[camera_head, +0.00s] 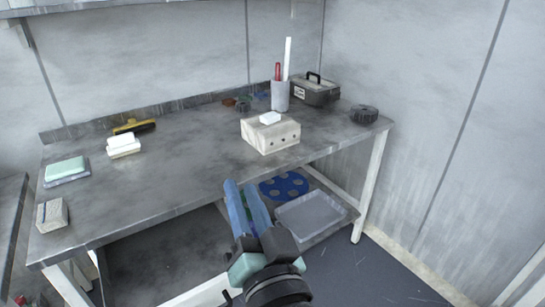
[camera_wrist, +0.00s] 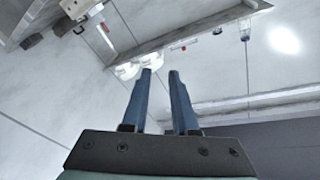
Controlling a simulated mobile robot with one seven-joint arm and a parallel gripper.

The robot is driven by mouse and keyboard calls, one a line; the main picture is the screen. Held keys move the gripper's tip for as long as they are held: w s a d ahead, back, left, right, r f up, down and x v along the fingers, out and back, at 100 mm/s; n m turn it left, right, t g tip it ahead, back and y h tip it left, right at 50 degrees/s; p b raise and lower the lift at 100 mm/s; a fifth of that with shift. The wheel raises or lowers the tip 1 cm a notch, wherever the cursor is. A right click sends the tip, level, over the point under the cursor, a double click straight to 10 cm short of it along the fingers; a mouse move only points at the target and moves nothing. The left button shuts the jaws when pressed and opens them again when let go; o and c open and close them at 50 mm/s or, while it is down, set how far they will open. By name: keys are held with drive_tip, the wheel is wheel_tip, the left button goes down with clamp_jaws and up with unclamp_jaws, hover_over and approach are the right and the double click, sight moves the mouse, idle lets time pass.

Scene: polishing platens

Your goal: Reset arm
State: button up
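My gripper (camera_head: 243,187) is raised in front of the workbench (camera_head: 185,165), at the lower middle of the head view. Its two blue fingers point up and away toward the bench. In the wrist view my gripper (camera_wrist: 160,76) shows a clear gap between the fingers, with nothing held in it. In the head view the fingers overlap the bench's front edge, and I see no contact with anything.
On the bench stand a pale block with holes (camera_head: 270,136), a toolbox (camera_head: 316,90), a grey cup (camera_head: 280,96), a dark round part (camera_head: 364,114) and a green-topped block (camera_head: 66,169). A clear tray (camera_head: 311,215) and a blue disc (camera_head: 284,186) lie on the lower shelf. Floor at right is clear.

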drive_tip(key=s+d+r+n+t+h, duration=0.1)
drive_tip(key=s+r+t+h, duration=0.15)
drive_tip(key=r, duration=0.85)
drive_tip(key=s+d+r+n+t+h+p, duration=0.15)
drive_tip(key=s+r+t, duration=0.25)
drive_tip(key=r, duration=0.6)
drive_tip(key=s+d+r+t+h, duration=0.2)
drive_tip(key=s+r+t, duration=0.15)
drive_tip(key=r, duration=0.75)
wheel_tip(320, 180, up, 23)
drive_tip(key=g+p, duration=0.1)
drive_tip(key=p, duration=2.3)
drive_tip(key=shift+w+a+r, duration=0.15)
drive_tip(key=shift+a, duration=0.15)
